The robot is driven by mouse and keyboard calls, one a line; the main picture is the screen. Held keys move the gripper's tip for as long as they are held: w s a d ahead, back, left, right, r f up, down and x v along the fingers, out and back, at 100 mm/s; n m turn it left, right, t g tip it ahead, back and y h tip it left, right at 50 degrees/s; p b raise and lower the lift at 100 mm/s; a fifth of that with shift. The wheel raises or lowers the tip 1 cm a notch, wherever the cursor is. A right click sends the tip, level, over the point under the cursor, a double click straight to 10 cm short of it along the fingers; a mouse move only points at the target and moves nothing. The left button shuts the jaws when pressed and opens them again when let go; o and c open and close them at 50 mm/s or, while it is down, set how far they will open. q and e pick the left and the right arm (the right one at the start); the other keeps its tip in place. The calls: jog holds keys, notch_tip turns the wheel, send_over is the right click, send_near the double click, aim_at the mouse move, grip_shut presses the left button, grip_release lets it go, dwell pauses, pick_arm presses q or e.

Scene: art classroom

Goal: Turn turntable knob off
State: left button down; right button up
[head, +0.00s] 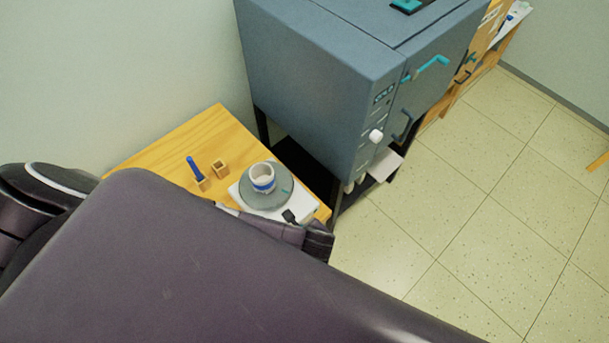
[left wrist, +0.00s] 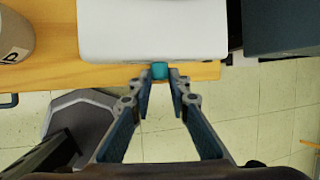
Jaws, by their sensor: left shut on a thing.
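The turntable has a round grey disc (head: 258,199) on a white base (head: 298,214) and sits at the table's edge. In the left wrist view, the white base (left wrist: 150,30) fills the top, with a small teal knob (left wrist: 160,70) on its near side. My left gripper (left wrist: 159,79) has its fingertips on both sides of the knob and is shut on it. In the head view, my own arm covers the near side of the turntable and the knob does not show. My right gripper is not in view.
A white cup with a blue band (head: 262,178) stands on the disc. A wooden table (head: 190,140) holds two small wooden holders, one with a blue tool (head: 193,166). A large blue-grey kiln (head: 320,90) stands close on the right. Tiled floor (head: 470,240) is open beyond.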

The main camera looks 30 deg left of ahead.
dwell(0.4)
pick_arm(q)
jog(key=c, duration=1.8)
grip_release()
jog(key=v, duration=1.2)
jog(key=shift+s, duration=0.1)
